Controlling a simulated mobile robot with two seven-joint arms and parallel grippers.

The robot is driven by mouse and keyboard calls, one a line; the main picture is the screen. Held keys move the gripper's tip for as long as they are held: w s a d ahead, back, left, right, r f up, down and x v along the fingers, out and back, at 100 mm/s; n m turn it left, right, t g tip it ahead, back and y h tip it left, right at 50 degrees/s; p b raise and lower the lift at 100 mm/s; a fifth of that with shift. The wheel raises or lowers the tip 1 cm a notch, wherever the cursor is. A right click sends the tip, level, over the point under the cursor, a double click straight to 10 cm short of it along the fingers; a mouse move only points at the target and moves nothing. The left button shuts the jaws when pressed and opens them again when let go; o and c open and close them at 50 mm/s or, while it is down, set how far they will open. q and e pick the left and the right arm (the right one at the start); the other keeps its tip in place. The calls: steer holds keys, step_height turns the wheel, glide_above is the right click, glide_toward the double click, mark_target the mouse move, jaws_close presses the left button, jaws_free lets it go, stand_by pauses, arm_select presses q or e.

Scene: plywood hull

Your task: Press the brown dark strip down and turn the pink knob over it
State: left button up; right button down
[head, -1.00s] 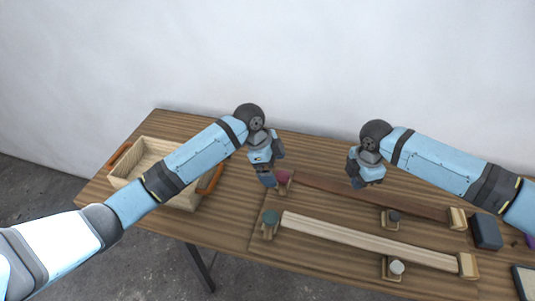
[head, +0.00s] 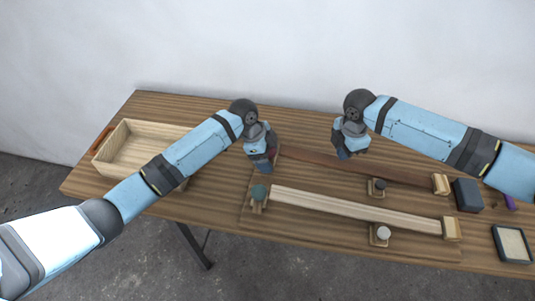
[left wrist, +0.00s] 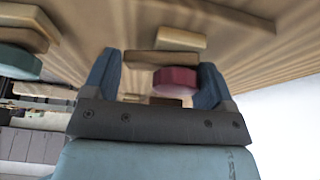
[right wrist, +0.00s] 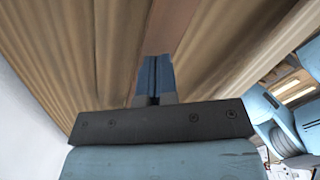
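The brown dark strip (head: 400,172) runs across the back of the board, its right end at a pale wooden block (head: 440,184). Whether its left part is raised or flat I cannot tell. The pink knob (left wrist: 175,79) shows in the left wrist view between my left gripper's fingers, nearer the right one. My left gripper (head: 266,168) is open at the strip's left end and mostly hides the knob in the head view. My right gripper (head: 343,154) is shut and empty above the strip; the right wrist view shows its fingertips (right wrist: 155,68) over the strip. Contact is unclear.
A pale strip (head: 350,209) lies in front, with a green knob (head: 259,191) at its left end. A dark knob (head: 378,184) and a grey knob (head: 383,233) stand beside the strips. A wooden box (head: 125,150) is left; a dark block (head: 467,195) is right.

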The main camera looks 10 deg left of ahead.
steer(key=shift+f, duration=0.15)
steer(key=shift+f, duration=0.6)
arm_select(q)
steer(key=shift+r, duration=0.1)
arm_select(e)
steer(key=shift+f, duration=0.2)
